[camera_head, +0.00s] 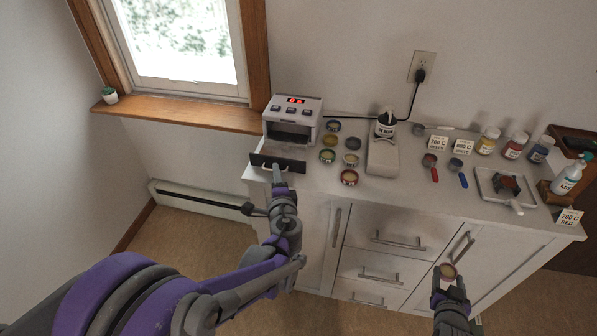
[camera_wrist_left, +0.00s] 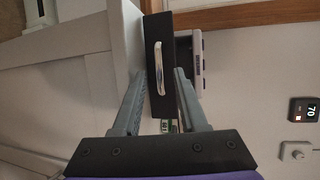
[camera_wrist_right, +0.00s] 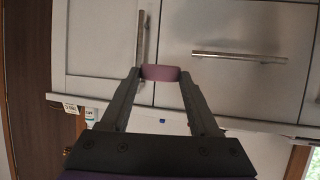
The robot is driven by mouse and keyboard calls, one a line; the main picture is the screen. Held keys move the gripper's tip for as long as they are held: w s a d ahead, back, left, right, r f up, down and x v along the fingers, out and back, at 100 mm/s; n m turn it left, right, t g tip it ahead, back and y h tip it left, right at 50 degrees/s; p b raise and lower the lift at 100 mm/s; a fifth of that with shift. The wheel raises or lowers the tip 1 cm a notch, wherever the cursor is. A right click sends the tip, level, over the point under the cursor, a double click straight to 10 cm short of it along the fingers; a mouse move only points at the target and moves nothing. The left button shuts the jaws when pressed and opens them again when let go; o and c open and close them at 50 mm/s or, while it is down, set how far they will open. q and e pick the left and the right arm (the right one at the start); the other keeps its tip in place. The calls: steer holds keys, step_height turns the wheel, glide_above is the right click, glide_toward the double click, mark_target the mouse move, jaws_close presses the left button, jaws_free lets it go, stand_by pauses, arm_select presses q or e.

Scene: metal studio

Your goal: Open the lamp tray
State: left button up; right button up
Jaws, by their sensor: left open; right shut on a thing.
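The lamp (camera_head: 292,118) is a white box with a red display and several buttons, at the left end of the white cabinet top. Its dark tray (camera_head: 293,164) stands pulled out from under its opening, with the flat inside showing. In the left wrist view the tray's black front (camera_wrist_left: 154,50) carries a silver handle (camera_wrist_left: 158,70). My left gripper (camera_head: 277,168) is open, its fingers on either side of the handle; contact is unclear. My right gripper (camera_wrist_right: 160,76) is shut on a small round mauve tin (camera_wrist_right: 159,72), seen with a yellowish top in the head view (camera_head: 448,271).
Several small round tins (camera_head: 328,156) stand right of the lamp. Beyond them are a white device (camera_head: 383,155), bottles (camera_head: 515,145), labelled cards (camera_head: 437,143) and a white tray (camera_head: 490,190). Cabinet handles (camera_head: 380,276) face my right arm. The floor (camera_head: 195,240) left is clear.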

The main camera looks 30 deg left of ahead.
arm_select(q)
steer(key=v, duration=0.9)
steer(key=shift+s+d+p, duration=0.2)
steer(key=shift+s+p, duration=0.1)
steer(key=shift+p, duration=0.1)
